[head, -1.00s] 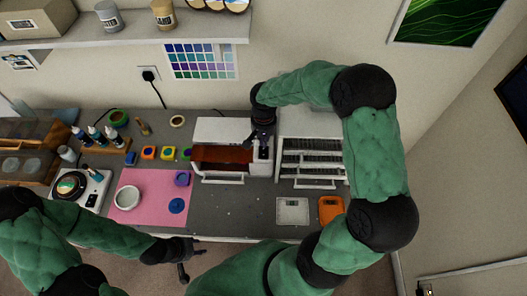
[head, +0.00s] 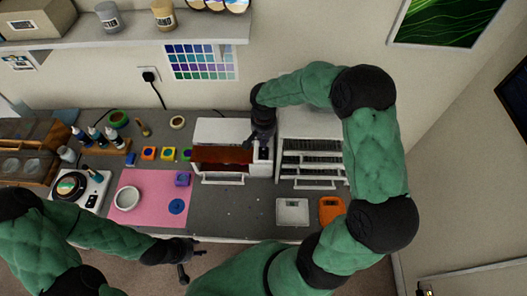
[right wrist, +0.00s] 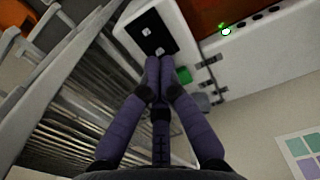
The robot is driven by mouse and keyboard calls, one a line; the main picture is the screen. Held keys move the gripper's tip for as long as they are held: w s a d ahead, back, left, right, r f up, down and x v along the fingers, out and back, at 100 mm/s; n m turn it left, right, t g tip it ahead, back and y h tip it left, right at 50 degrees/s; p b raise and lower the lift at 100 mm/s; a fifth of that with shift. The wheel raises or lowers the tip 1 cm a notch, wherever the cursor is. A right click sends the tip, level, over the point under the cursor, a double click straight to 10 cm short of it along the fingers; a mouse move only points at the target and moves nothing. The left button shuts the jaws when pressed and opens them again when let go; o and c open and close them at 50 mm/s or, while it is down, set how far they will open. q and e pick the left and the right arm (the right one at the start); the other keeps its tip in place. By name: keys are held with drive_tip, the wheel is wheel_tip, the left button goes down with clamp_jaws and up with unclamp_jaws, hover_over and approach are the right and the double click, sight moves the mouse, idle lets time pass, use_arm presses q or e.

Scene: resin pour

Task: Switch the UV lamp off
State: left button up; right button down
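The UV lamp is a white box (head: 223,130) with an amber front window (head: 222,155), on the table left of a white drawer rack. Its right side carries a black panel (right wrist: 150,32) with two pale buttons and a green button (right wrist: 184,75) beside it. A small green light (right wrist: 226,31) glows near the amber window. My right gripper (head: 264,142) is over the lamp's right side. In the right wrist view its fingers (right wrist: 158,66) are together and empty, tips at the panel's edge; contact cannot be told. My left gripper (head: 192,259) is open and empty beyond the table's front edge.
The white drawer rack (head: 310,184) stands close right of the lamp. A pink mat (head: 150,208) with a white bowl and moulds lies left. Grey table before the lamp is clear.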

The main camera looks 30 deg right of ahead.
drive_tip(key=shift+f+b, duration=1)
drive_tip(key=shift+f, duration=0.2)
idle(0.8)
drive_tip(key=shift+r, duration=0.15)
drive_tip(key=shift+r+p, duration=2)
drive_tip(key=shift+r, duration=1.45)
drive_tip(key=shift+s+a+f, duration=0.1)
